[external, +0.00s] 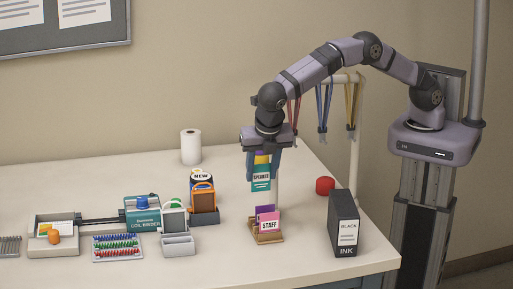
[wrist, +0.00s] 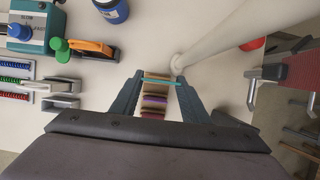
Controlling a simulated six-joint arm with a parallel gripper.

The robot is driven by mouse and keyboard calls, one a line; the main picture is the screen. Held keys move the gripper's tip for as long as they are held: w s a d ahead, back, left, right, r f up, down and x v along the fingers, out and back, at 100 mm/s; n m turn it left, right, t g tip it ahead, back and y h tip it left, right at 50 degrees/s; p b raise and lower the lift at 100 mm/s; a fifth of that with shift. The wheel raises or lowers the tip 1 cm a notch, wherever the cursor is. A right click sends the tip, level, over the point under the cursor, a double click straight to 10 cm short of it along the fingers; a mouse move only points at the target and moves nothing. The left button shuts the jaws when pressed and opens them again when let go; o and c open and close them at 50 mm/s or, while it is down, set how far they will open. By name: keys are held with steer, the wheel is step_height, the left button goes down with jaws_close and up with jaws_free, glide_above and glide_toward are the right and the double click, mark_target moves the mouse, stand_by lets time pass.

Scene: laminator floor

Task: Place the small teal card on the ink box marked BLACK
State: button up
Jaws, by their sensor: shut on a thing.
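My gripper (external: 262,160) is shut on the small teal card (external: 261,184), which reads SPEAKER and hangs upright above the wooden card holder (external: 268,239). Yellow and purple patches show above the teal part, between the fingers. In the wrist view my gripper (wrist: 160,79) has the teal card edge-on as a thin strip (wrist: 163,81) across its fingertips. The ink box (external: 343,224), black with a white label reading BLACK, stands upright on the table to the right of the holder, lower than the card and apart from it. I cannot make it out in the wrist view.
A pink STAFF card (external: 269,224) and a purple one stand in the holder. A red round thing (external: 325,186) lies behind the ink box. Lanyards (external: 325,110) hang from a pale stand. An orange-framed item (external: 203,198) and a teal machine (external: 142,213) stand left.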

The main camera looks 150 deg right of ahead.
steer(key=shift+w+a+r, duration=0.1)
steer(key=shift+w+r, duration=0.2)
steer(key=shift+w, duration=0.05)
step_height(320, 180, up, 11)
steer(key=m+t+y+b, duration=0.15)
steer(key=m+y, duration=0.55)
steer(key=m, duration=1.6)
glide_above(342, 202)
steer(key=shift+b, duration=0.35)
steer(key=shift+n, duration=0.3)
steer(key=shift+f+p, duration=1.15)
steer(key=shift+f, duration=3.85)
steer(key=shift+f, duration=0.15)
